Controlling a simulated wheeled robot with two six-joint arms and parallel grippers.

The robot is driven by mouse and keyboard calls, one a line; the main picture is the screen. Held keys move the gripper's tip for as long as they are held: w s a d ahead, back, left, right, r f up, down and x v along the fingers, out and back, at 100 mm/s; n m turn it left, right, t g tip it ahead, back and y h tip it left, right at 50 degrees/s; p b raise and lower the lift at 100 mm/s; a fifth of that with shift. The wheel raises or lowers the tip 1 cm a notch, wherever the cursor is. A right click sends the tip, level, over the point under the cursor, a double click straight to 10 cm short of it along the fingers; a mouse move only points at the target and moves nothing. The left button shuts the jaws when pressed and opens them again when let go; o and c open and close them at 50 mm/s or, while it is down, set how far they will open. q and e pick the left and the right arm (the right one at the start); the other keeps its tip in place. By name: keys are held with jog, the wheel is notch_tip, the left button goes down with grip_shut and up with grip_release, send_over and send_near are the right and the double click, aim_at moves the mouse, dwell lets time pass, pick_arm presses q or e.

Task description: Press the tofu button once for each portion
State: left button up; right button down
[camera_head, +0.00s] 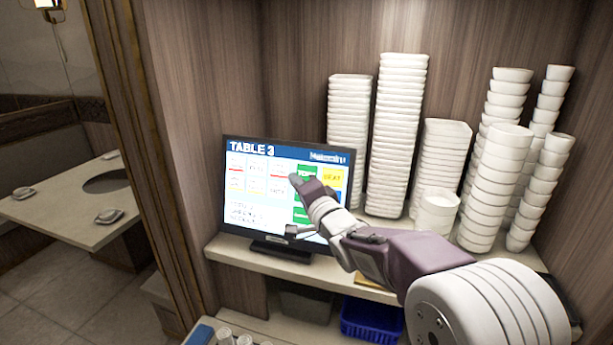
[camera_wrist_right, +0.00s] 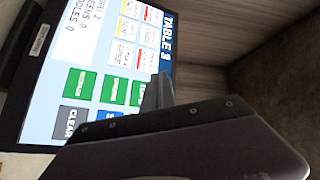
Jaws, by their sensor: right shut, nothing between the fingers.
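A touch screen (camera_head: 258,212) headed "TABLE 3" stands on the shelf, with white, green and yellow buttons. In the right wrist view the screen (camera_wrist_right: 68,58) appears turned on its side, with white buttons, green buttons (camera_wrist_right: 114,89) and a grey CLEAR button (camera_wrist_right: 73,121). The button labels are too small to read, so I cannot tell which is tofu. My right gripper (camera_head: 295,180) is shut and empty, its tip in front of the screen near the green buttons. In the wrist view the gripper (camera_wrist_right: 158,92) covers part of the button area. Contact cannot be told. My left gripper is out of view.
Tall stacks of white dishes (camera_head: 397,130) and bowls (camera_head: 490,190) stand on the shelf (camera_head: 235,251) right of the screen. A blue basket (camera_head: 370,320) sits below. A dining table (camera_head: 60,205) is at the far left.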

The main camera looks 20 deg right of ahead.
jog(key=shift+s+a+r, duration=0.2)
jog(key=shift+s+a, duration=0.1)
jog(key=shift+s, duration=0.25)
jog(key=shift+s+a+r, duration=0.15)
jog(key=shift+s+a, duration=0.15)
jog(key=shift+s, duration=0.2)
jog(key=p, duration=0.2)
send_near(298, 170)
jog(key=w+a, duration=0.1)
jog(key=w, duration=0.3)
jog(key=shift+w+r, duration=0.1)
jog(key=shift+r, duration=0.15)
jog(key=shift+w, duration=0.1)
dwell(1.0)
jog(key=shift+w+d+f, duration=0.15)
jog(key=shift+w+d, duration=0.05)
jog(key=shift+w, duration=0.05)
